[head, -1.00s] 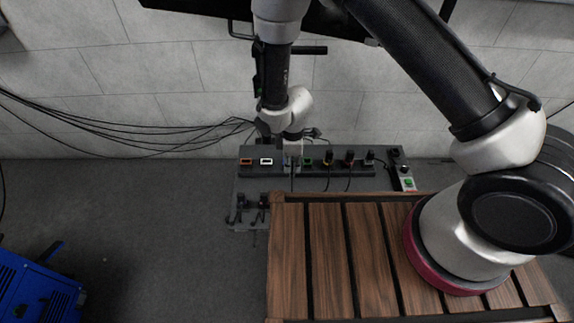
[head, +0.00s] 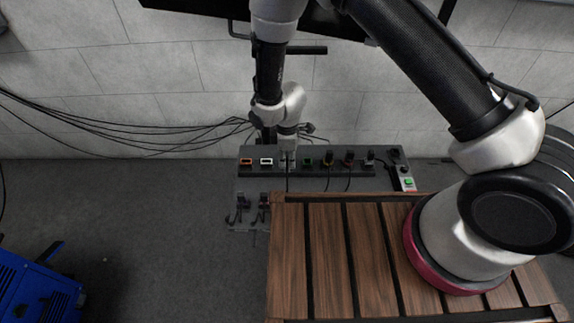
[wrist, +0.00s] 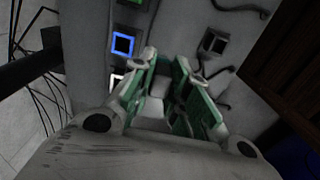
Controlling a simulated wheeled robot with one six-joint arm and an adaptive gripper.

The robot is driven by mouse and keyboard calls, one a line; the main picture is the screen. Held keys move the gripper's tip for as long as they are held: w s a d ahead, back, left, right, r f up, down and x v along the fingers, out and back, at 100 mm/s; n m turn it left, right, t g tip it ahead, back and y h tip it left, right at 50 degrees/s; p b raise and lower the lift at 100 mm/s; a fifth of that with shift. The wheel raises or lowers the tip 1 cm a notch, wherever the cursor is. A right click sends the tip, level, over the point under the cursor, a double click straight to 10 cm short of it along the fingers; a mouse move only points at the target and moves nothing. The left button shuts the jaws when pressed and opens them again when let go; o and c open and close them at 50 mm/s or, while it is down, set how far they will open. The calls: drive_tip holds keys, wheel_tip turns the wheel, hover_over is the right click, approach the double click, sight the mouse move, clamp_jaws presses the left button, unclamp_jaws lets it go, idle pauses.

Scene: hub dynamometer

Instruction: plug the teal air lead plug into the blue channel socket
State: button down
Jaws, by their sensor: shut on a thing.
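The blue channel socket (wrist: 123,43) is a blue-framed square with a dark opening, in the upper left of the wrist view. It looks empty. In the head view my gripper covers its place between the white and green sockets. My gripper (head: 287,157) is over the socket row; in the wrist view its green-padded fingers (wrist: 167,98) are to the lower right of the blue socket, apart from it. A dark lead (head: 287,184) hangs below the gripper.
The row also has an orange socket (head: 246,161), a white socket (head: 266,161) and a green socket (head: 307,162). A slatted wooden top (head: 330,255) lies in front. Cables run along the wall at left.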

drive_tip(key=shift+w, duration=2.95)
drive_tip(key=shift+f, duration=0.1)
drive_tip(key=shift+f, duration=0.3)
drive_tip(key=shift+f, duration=0.4)
drive_tip(key=shift+f, duration=1.15)
drive_tip(key=c, duration=1.3)
unclamp_jaws()
